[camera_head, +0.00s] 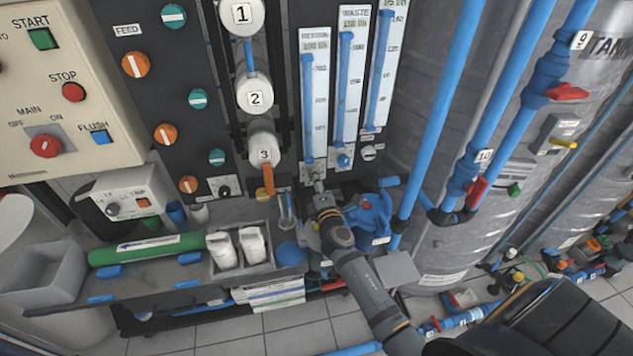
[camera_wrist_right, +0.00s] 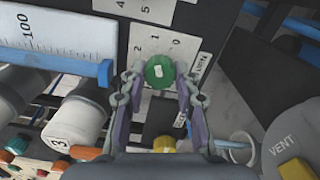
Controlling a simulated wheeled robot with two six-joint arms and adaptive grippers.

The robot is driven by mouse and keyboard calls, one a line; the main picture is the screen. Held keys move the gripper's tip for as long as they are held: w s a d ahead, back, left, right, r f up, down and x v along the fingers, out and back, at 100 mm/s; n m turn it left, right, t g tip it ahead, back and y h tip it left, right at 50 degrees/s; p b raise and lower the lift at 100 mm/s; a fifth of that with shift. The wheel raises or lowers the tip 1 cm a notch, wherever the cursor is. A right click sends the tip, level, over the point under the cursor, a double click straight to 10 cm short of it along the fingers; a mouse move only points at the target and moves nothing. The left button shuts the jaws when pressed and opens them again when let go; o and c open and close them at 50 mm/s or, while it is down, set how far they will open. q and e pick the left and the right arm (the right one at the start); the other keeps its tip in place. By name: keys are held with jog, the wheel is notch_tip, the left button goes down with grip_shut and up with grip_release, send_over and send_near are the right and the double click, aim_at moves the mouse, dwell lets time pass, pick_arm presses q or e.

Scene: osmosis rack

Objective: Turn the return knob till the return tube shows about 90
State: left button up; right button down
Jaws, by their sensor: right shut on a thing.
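The return tube (camera_head: 308,105) is the leftmost of the three upright gauges on the dark panel. Its blue column reaches close to the top of the scale; the small numbers are too blurred to read exactly. My right gripper (camera_head: 318,184) is at the foot of this tube, its arm coming up from the lower right. In the right wrist view the green knob, the return knob (camera_wrist_right: 160,71), sits between the two fingertips (camera_wrist_right: 160,84), with a white mark on its face. The fingers are shut on it. In the head view the gripper mostly hides this knob. My left gripper is out of view.
The waste gauge (camera_head: 345,88) and its blue knob (camera_head: 344,160) stand just right. An orange-handled valve (camera_head: 268,178) hangs close on the left. Blue pipes (camera_head: 440,110) rise on the right. A bench with a green cylinder (camera_head: 145,249) lies below.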

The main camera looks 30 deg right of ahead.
dwell(0.3)
jog(key=c, duration=1)
grip_release()
jog(key=shift+s, duration=0.1)
jog(key=v, duration=1.1)
jog(key=shift+s, duration=0.4)
jog(key=shift+f, duration=0.1)
